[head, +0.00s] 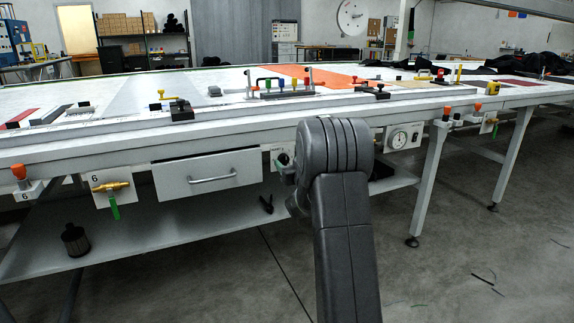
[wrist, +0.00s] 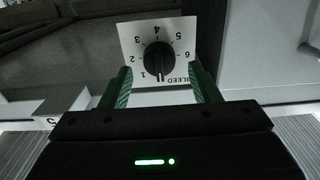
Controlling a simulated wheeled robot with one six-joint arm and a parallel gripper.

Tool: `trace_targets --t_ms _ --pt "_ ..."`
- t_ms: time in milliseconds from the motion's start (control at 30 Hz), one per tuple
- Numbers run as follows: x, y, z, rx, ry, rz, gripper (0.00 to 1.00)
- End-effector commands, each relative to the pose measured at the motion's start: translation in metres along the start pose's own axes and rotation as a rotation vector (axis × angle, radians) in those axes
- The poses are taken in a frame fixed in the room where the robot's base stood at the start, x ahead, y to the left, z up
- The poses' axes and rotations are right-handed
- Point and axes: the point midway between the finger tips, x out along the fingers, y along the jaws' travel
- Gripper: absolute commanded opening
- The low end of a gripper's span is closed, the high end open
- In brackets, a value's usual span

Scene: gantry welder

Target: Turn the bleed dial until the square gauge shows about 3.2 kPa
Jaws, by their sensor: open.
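The bleed dial (wrist: 158,60) is a round black knob on a white plate (wrist: 131,41) marked 1 to 6 and BLEED, in the wrist view. A pale mark shows on the knob's lower edge. My gripper (wrist: 160,72) is open. Its two green fingers stand left and right of the knob, with a gap on each side; I cannot tell whether the tips reach it in depth. In the head view, the dial (head: 284,159) is partly hidden by my arm. A white gauge (head: 403,137) with a round face hangs under the table edge to the right; its reading is too small to tell.
A drawer (head: 208,174) with a bar handle is left of the dial. A brass valve (head: 110,187) with a green lever is further left. A lower shelf (head: 150,222) holds a dark cylinder (head: 75,240). A table leg (head: 428,180) stands right of the gauge.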

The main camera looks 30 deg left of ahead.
Motion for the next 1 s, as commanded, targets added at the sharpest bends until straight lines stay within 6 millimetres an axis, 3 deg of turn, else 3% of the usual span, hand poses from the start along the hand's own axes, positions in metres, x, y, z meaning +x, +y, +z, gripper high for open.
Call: trace_targets --t_ms 200,533,767,1000 --pt "0.018 0.000 0.000 -0.001 0.000 0.000 0.56" --pt "0.021 0.000 0.000 -0.001 0.000 0.001 0.56" --pt "0.020 0.000 0.000 -0.001 0.000 0.001 0.13" --pt "0.020 0.001 -0.001 0.015 0.000 0.001 0.13"
